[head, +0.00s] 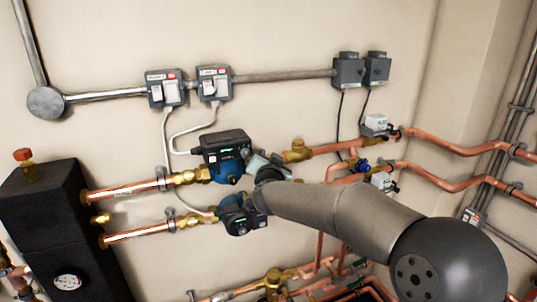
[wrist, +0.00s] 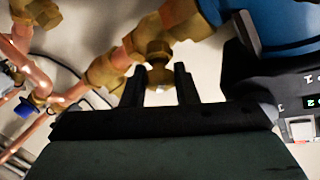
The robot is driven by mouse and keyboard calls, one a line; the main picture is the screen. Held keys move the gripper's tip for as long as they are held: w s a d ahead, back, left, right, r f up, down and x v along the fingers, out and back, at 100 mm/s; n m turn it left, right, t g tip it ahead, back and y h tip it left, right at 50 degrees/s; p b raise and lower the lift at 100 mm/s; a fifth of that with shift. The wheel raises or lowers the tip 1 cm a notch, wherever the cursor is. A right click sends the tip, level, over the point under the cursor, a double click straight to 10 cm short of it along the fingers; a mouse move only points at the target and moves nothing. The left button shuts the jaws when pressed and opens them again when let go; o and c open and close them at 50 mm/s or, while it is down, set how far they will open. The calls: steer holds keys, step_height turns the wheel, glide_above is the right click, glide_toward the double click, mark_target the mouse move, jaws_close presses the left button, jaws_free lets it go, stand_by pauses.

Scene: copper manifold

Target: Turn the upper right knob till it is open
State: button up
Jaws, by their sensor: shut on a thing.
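The upper right knob is a small brass piece (wrist: 157,54) on the brass valve beside the upper pump. My gripper (wrist: 158,78) has one finger on each side of the knob and is shut on it; a pale stem tip shows between the fingers. In the head view my gripper (head: 266,170) is at the right of the upper blue pump (head: 225,168) and hides the knob. I cannot tell how far the knob is turned.
A lower pump (head: 238,219) is just below my gripper. A brass fitting (head: 297,151) and a copper pipe (head: 440,144) run to the right. A black block (head: 40,205) stands at the left. Two switch boxes (head: 190,88) hang above on the wall.

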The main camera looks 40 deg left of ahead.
steer(key=shift+m, duration=0.4)
steer(key=o, duration=0.7)
steer(key=shift+s, duration=0.1)
steer(key=b+v, duration=0.3)
steer(key=v, duration=1.4)
steer(key=shift+s+a+r+b, duration=0.1)
steer(key=shift+s+b, duration=0.1)
steer(key=shift+b, duration=0.2)
